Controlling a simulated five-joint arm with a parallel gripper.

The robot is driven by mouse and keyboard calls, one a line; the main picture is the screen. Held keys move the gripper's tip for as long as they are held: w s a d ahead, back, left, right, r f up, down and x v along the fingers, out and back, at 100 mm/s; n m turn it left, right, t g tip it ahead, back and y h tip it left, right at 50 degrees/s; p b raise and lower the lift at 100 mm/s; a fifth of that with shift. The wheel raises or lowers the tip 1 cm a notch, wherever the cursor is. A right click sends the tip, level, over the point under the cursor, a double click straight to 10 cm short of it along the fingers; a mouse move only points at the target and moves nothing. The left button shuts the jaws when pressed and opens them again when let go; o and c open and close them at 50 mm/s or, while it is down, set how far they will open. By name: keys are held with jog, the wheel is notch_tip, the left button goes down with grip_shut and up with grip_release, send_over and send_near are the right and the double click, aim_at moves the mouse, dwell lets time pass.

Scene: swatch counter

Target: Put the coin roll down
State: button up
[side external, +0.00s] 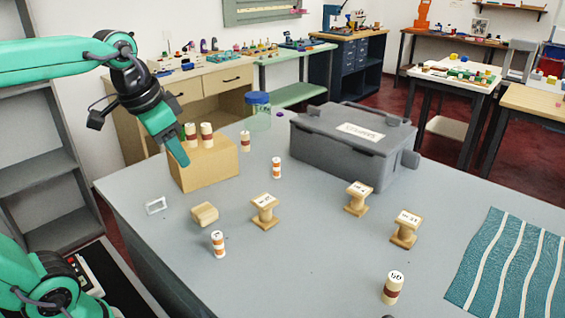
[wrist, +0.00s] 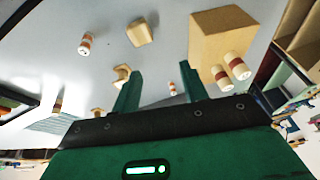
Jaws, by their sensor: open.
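My gripper (side external: 178,154) is open, its green fingers hanging at the left edge of the cardboard-coloured box (side external: 207,168); the wrist view shows the gap between the fingers (wrist: 160,85) with nothing held. Two cream coin rolls with reddish bands, one (side external: 191,135) and another (side external: 207,134), stand upright side by side on the box, just right of the gripper. Other banded rolls stand on the grey counter: one behind the box (side external: 245,141), one right of it (side external: 277,168), one in front (side external: 217,243), and a larger one (side external: 393,287) near the front. Which roll the task means is unclear.
A small wooden block (side external: 204,213) and a white frame (side external: 156,206) lie before the box. Several wooden spools, including one (side external: 265,211), stand mid-counter. A grey lidded case (side external: 350,145) and blue-lidded jar (side external: 258,112) stand behind; striped teal cloth (side external: 510,265) lies right. The front middle is clear.

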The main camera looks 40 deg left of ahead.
jog(key=s+d+f+n+t, duration=0.1)
jog(key=s+d+f+n, duration=0.1)
jog(key=s+f, duration=0.3)
jog(key=shift+s+f+t, duration=0.3)
jog(key=shift+f, duration=0.5)
jog(key=shift+d, duration=0.1)
dwell(1.4)
